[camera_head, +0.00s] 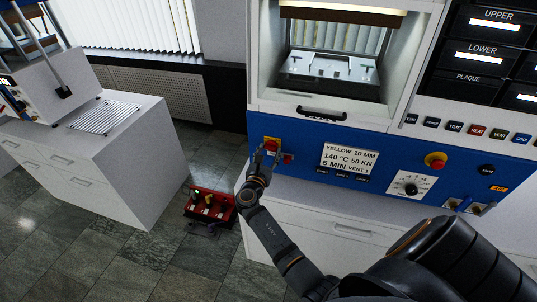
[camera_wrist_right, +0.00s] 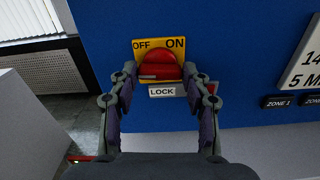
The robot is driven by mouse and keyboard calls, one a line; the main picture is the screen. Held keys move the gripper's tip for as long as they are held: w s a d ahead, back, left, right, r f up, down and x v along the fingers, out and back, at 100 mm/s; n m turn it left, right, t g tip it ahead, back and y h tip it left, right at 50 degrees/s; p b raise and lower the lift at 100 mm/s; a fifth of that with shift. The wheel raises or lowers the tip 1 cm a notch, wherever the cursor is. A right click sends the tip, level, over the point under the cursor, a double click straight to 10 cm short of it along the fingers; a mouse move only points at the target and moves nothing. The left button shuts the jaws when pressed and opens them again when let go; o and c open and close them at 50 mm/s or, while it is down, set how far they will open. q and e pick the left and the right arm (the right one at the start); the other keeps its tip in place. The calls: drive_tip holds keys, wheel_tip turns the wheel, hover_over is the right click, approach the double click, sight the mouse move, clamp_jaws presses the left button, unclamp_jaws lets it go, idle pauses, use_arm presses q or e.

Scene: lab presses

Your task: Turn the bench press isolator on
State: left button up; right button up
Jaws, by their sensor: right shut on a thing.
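The bench press isolator is a red rotary knob (camera_wrist_right: 160,64) on a yellow plate (camera_wrist_right: 176,43) marked OFF at left and ON at right, with a LOCK label (camera_wrist_right: 161,91) below. A pale mark shows on the knob's lower left; I cannot tell its exact setting. In the head view the isolator's yellow plate (camera_head: 271,141) is at the left end of the blue panel. My right gripper (camera_wrist_right: 160,74) is shut on the knob, one finger at each side; it also shows in the head view (camera_head: 267,152), partly covering the knob. My left gripper is not in view.
A red toolbox (camera_head: 210,206) is on the floor below.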

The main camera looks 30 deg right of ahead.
drive_tip(key=shift+f+m+b, duration=0.15)
drive_tip(key=shift+m+b, duration=7.45)
drive_tip(key=shift+m, duration=0.9)
drive_tip(key=o, duration=1.1)
drive_tip(key=shift+o, duration=0.2)
